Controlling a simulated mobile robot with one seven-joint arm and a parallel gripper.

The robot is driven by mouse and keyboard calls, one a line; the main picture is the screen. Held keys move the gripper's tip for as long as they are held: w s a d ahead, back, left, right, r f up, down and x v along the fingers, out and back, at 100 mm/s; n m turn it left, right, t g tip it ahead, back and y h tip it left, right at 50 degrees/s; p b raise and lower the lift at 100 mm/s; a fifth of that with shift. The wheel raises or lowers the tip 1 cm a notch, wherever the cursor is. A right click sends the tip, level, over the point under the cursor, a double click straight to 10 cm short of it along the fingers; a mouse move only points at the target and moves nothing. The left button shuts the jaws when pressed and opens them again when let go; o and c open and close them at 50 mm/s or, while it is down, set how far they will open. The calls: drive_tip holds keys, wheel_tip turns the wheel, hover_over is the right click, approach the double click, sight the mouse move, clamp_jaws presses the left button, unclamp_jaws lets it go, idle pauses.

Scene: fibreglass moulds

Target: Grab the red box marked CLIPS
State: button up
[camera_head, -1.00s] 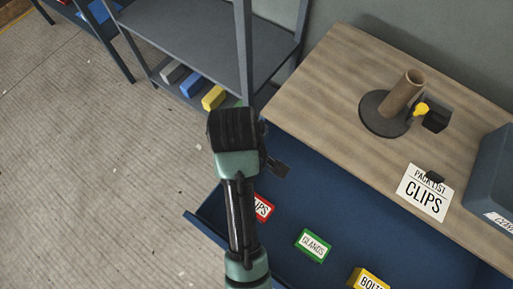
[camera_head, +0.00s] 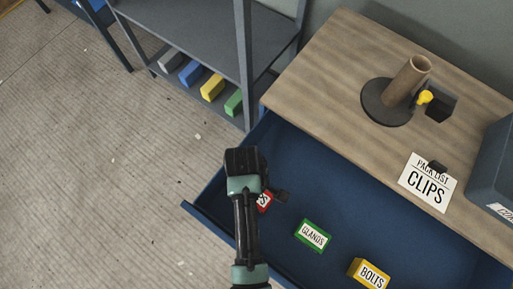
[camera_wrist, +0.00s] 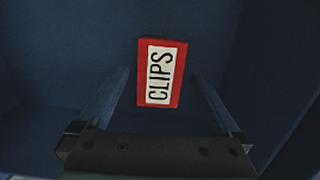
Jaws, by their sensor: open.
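The red box marked CLIPS (camera_head: 265,202) lies in an open blue drawer (camera_head: 330,165). In the head view my arm hides most of it. In the wrist view the whole red box (camera_wrist: 162,73) shows, label up, ahead of and between my two fingers. My gripper (camera_wrist: 160,105) is open and empty, its fingers apart on either side of the box's line. In the head view my gripper (camera_head: 281,196) is partly hidden and sits over the drawer by the box. I cannot tell its exact height above it.
In the drawer lie a green GLANDS box (camera_head: 313,236) and a yellow BOLTS box (camera_head: 369,274). A wooden top (camera_head: 320,80) carries a pack list card reading CLIPS (camera_head: 428,183), a cardboard tube on a dark stand (camera_head: 408,80) and a blue-grey bin (camera_head: 492,170). A shelf (camera_head: 190,40) stands behind.

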drive_tip(key=shift+s+d+f, duration=0.1)
drive_tip(key=shift+d+f, duration=0.1)
drive_tip(key=shift+f, duration=1.15)
drive_tip(key=shift+f, duration=0.25)
drive_tip(key=shift+c, duration=0.3)
drive_tip(key=c, duration=1.4)
drive_tip(key=shift+c, duration=0.5)
drive_tip(key=shift+r, duration=0.15)
